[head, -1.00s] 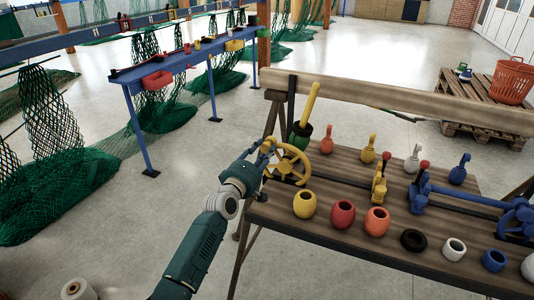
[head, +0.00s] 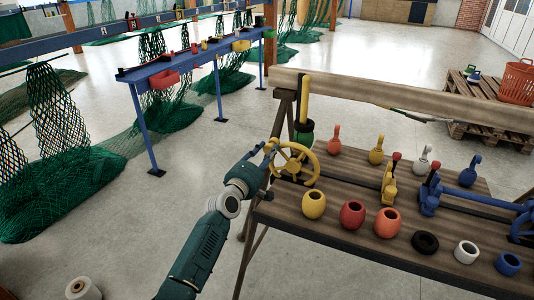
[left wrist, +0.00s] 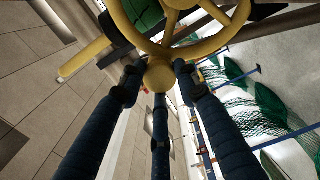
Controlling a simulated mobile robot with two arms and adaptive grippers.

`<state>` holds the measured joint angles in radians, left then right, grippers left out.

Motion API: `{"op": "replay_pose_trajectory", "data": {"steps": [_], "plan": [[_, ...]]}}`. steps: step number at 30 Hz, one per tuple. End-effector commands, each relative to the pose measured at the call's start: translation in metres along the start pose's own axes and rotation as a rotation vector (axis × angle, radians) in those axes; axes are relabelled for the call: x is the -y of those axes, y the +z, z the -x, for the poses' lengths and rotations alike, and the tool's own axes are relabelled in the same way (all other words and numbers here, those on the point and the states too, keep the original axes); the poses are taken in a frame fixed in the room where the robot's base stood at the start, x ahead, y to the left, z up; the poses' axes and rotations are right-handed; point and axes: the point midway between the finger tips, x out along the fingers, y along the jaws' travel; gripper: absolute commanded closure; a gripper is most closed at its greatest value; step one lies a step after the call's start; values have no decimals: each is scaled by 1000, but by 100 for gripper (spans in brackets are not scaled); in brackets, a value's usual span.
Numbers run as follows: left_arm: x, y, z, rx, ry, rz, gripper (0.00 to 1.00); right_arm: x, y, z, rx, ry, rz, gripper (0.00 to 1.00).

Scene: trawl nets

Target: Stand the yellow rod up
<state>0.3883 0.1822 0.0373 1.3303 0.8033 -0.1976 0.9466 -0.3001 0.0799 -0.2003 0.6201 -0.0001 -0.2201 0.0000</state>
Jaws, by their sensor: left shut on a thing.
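The yellow rod (head: 304,98) stands about upright in a green holder (head: 304,128) at the back left of the wooden bench. In the left wrist view the rod (left wrist: 86,58) slants at upper left beside the green part. A yellow handwheel (head: 294,163) with spokes is in front of the holder. My left gripper (head: 268,152) is at the wheel's left side. In the left wrist view its fingers (left wrist: 160,82) are around a rounded yellow part of the wheel (left wrist: 160,74), shut on it. My right gripper is in neither view.
On the bench (head: 340,220) are coloured pots, such as a red one (head: 352,214), small levers, and a blue mechanism (head: 430,197). A thick beam (head: 400,101) runs along the back.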

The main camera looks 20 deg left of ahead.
Motion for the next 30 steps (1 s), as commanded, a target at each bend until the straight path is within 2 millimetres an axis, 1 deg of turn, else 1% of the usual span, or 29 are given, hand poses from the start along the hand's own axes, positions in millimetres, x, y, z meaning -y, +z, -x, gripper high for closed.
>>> {"op": "replay_pose_trajectory", "data": {"steps": [1,8,9,12,20,23,26,30], "plan": [[-7,-8,0,-14,15,4,100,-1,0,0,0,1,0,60],[-6,-8,0,-15,13,3,100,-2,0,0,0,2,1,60],[-6,-8,0,-15,13,3,66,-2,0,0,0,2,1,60],[-5,-8,0,-13,10,2,49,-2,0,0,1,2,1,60],[-2,-4,0,-8,4,2,49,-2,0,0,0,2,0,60],[-1,-3,4,-6,4,2,49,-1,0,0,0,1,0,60],[0,-3,14,-7,4,3,49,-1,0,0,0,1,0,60],[1,-4,40,-8,2,3,49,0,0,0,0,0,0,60]]}}
